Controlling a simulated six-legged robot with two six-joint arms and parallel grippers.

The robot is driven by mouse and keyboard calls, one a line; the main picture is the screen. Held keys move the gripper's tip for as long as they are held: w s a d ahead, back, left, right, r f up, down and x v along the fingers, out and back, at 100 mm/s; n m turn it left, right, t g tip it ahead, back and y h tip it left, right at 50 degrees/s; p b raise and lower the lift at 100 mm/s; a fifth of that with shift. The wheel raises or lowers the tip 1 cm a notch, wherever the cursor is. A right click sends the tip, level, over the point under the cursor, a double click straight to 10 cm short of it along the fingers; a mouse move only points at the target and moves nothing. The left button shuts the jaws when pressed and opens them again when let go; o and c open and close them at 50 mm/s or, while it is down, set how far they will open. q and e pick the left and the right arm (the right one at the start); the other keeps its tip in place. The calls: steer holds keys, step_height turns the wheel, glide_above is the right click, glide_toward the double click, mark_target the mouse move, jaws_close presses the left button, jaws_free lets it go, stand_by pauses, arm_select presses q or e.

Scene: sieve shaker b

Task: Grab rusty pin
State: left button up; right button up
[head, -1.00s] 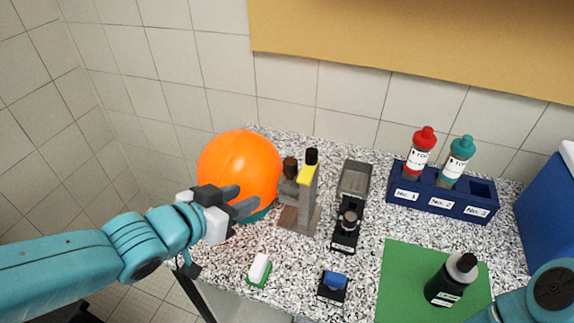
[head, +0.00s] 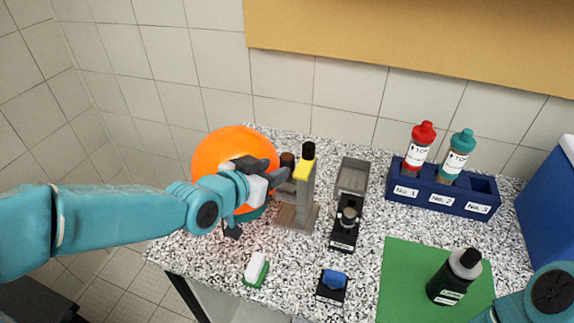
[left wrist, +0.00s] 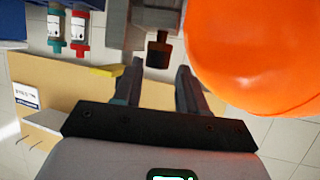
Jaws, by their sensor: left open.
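The rusty pin (head: 287,160) is a short dark-brown cylinder at the left side of a grey stand (head: 300,205) with a yellow part and black top. In the head view my left gripper (head: 279,170) is open just left of the pin, and its fingers partly cover the pin's lower part. In the left wrist view the pin (left wrist: 158,51) appears between and just beyond the two open fingertips (left wrist: 158,72), apart from both as far as I can tell. My right gripper is not in view.
A large orange ball (head: 212,155) is close behind my left gripper. A black device (head: 346,225) stands right of the stand. A blue rack (head: 435,205) holds red-capped and teal-capped bottles. A black bottle (head: 453,276) stands on a green mat (head: 398,275). Two small blocks lie in front.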

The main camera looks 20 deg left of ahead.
mark_target(283, 164)
arm_select(q)
steer(key=p+x, duration=0.1)
steer(key=x, duration=0.3)
steer(key=shift+w+d+r, duration=0.15)
steer(key=c, duration=0.8)
steer(key=shift+o, duration=0.2)
